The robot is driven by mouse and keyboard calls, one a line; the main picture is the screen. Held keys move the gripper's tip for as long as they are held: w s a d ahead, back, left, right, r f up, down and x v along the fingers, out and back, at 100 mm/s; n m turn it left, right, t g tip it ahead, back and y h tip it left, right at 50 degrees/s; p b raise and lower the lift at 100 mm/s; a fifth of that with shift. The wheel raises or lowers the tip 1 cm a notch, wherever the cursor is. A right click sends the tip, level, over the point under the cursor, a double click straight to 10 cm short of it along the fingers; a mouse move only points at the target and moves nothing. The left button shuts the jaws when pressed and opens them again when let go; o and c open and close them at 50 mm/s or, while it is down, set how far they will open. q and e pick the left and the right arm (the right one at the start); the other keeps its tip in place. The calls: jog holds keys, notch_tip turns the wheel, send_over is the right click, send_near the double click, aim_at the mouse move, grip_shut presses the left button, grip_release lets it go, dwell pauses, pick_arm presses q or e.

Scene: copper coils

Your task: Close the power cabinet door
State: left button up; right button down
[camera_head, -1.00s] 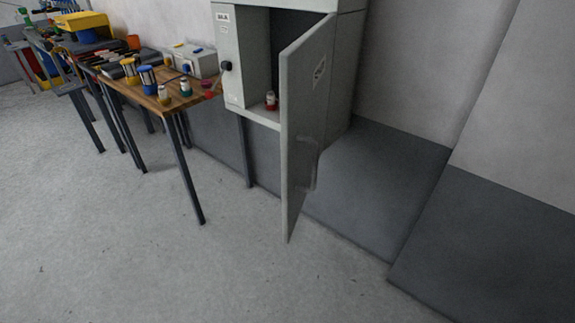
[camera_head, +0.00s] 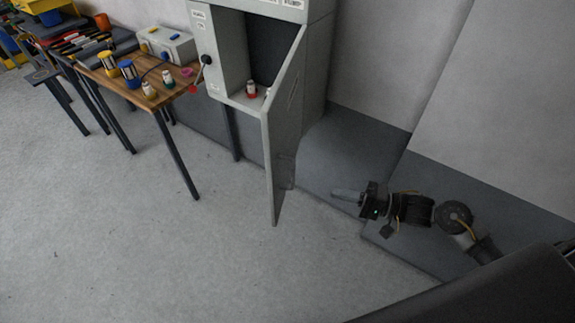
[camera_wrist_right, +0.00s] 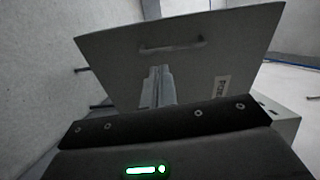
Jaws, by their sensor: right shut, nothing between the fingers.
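The grey power cabinet (camera_head: 227,50) stands against the wall with its door (camera_head: 279,140) swung wide open toward the room. My left gripper is not in view.
A wooden workbench (camera_head: 150,95) with coils, small bottles and a grey box (camera_head: 167,46) stands left of the cabinet. The floor (camera_head: 150,260) in front is clear. The wall with a dark lower band (camera_head: 345,150) lies behind my right arm.

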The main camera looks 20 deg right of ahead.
aim_at(275, 181)
jog(key=shift+g+y, duration=0.4)
jog(key=p+x, duration=0.1)
jog(key=x, duration=0.3)
jog(key=r+p+x, duration=0.1)
jog(key=x, duration=0.3)
jog(key=r+p+x, duration=0.1)
jog(key=x, duration=0.4)
jog(key=shift+s+a+r+p, duration=0.15)
jog(key=shift+s+p, duration=0.25)
jog(key=shift+w+a, duration=0.3)
jog(key=shift+a, duration=0.2)
